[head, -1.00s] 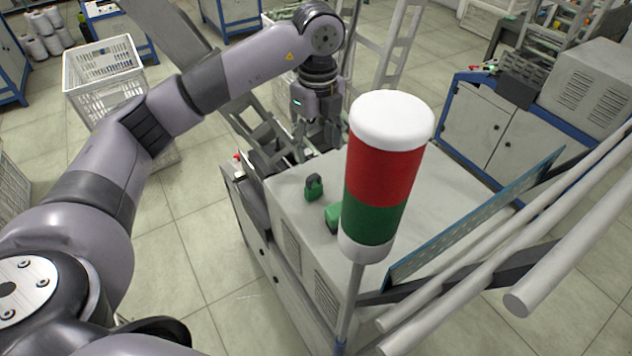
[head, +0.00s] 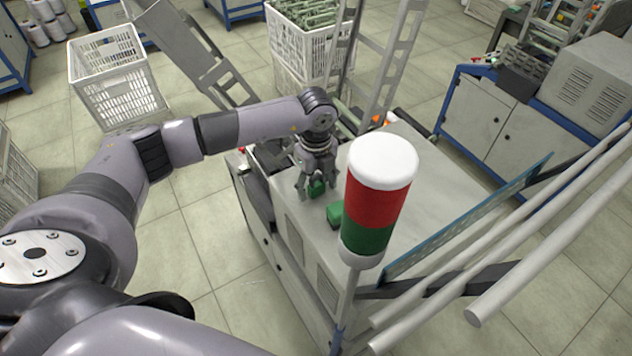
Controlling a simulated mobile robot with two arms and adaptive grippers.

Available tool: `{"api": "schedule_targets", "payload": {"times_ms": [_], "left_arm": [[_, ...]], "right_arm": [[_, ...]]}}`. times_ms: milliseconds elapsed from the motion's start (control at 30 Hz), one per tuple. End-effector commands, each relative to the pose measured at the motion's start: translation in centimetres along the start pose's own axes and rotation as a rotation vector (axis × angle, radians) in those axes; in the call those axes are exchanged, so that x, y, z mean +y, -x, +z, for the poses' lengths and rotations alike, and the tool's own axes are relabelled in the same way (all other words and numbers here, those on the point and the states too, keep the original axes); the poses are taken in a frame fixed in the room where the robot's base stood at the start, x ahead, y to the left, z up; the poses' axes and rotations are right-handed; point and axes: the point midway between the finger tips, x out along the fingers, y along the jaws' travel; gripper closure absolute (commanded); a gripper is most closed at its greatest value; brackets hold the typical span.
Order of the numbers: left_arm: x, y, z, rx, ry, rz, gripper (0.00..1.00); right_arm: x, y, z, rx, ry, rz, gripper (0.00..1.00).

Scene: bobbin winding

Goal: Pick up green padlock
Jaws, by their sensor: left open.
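A green padlock (head: 317,188) is on the grey top of the machine cabinet (head: 300,213). My left gripper (head: 316,187) is open directly over it, with its fingers around or just beside the padlock. The fingers partly hide the padlock, and I cannot tell whether they touch it. A second green object (head: 335,214) sits nearby on the same top, partly hidden behind the signal light. My right gripper is not in view.
A red, green and white signal light (head: 379,195) on a pole stands in front of the cabinet top. A blue-edged panel (head: 470,218) and white rails are to the right. White crates (head: 118,80) stand behind on the tiled floor.

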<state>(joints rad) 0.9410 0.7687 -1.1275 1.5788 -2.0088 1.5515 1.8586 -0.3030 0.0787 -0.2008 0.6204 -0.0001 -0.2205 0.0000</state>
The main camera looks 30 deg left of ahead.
Motion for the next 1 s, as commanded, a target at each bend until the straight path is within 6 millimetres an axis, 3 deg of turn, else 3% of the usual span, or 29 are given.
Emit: {"api": "schedule_targets", "payload": {"times_ms": [167, 1000], "left_arm": [[-0.02, -0.06, -0.03, 0.0, -0.001, 0.0, 0.42], [-0.04, 0.04, -0.02, 0.001, 0.0, -0.001, 0.95]], "right_arm": [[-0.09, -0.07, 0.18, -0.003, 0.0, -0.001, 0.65], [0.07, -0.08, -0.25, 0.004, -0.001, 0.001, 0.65]]}}
